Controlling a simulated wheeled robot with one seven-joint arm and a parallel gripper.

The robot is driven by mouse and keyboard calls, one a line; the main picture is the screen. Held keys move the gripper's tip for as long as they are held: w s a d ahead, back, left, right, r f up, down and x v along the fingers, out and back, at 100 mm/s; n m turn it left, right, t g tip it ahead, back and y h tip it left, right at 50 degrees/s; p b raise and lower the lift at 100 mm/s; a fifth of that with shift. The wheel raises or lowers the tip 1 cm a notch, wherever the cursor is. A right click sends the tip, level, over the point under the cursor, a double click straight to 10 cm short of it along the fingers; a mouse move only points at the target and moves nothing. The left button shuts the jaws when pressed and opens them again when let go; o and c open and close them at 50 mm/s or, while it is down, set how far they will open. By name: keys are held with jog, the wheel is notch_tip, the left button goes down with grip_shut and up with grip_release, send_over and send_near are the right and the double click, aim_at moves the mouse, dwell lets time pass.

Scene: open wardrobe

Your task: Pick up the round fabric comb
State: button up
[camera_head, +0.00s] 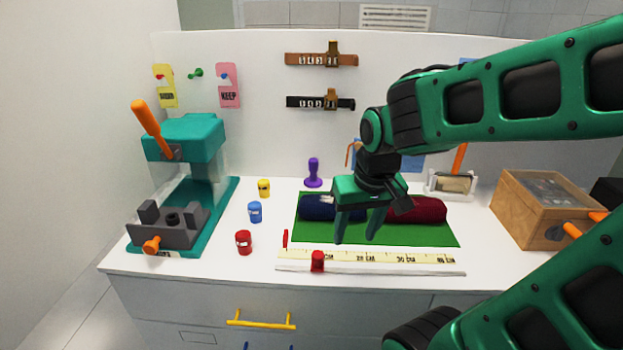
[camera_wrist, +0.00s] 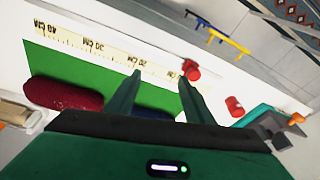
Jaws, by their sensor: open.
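I cannot tell for sure which thing is the round fabric comb. A purple knobbed piece (camera_head: 313,173) stands upright on the counter behind the green mat. A small red round piece (camera_head: 317,261) is at the front ruler; it also shows in the wrist view (camera_wrist: 192,70) beside a fingertip. My gripper (camera_head: 356,238) is open, pointing down over the green mat (camera_head: 310,235). Its fingers (camera_wrist: 160,77) look empty, and they hide part of the rolls. A navy roll (camera_head: 316,206) and a dark red roll (camera_head: 420,209) lie on the mat.
A teal press (camera_head: 190,135) with an orange lever stands at left. Yellow (camera_head: 264,188), blue (camera_head: 255,212) and red (camera_head: 243,242) jars stand beside it. A wooden box (camera_head: 545,211) stands at right. A ruler (camera_head: 385,257) lies along the front. A white holder (camera_head: 439,180) stands behind.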

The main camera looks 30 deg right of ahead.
aim_at(316, 161)
jog(key=w+a+m+t+y, duration=0.15)
jog(key=w+a, duration=0.35)
jog(key=w, duration=0.5)
jog(key=w+d+m+t+y, duration=0.1)
jog(key=w+d+m+t, duration=0.1)
jog(key=w+m, duration=0.2)
jog(key=w+d+f+m+t+y, duration=0.1)
jog(key=w+d+m+t, duration=0.1)
jog(key=m, duration=0.5)
jog(key=w+d+m+t+y, duration=0.1)
jog(key=w+d+m+t, duration=0.1)
jog(key=w+d+m, duration=0.2)
jog(key=shift+w+f+m, duration=0.15)
jog(key=shift+w+m, duration=0.4)
jog(key=shift+w, duration=0.2)
jog(key=shift+w+f+m, duration=0.1)
jog(key=shift+w+m, duration=0.4)
jog(key=shift+w, duration=0.25)
jog(key=w+d+r+m+t+h, duration=0.15)
jog(key=d+m+t, duration=0.25)
jog(key=d+m, duration=0.8)
jog(key=x, duration=0.7)
jog(key=r+x, duration=0.1)
jog(key=x, duration=0.3)
jog(key=shift+w, duration=0.2)
grip_shut()
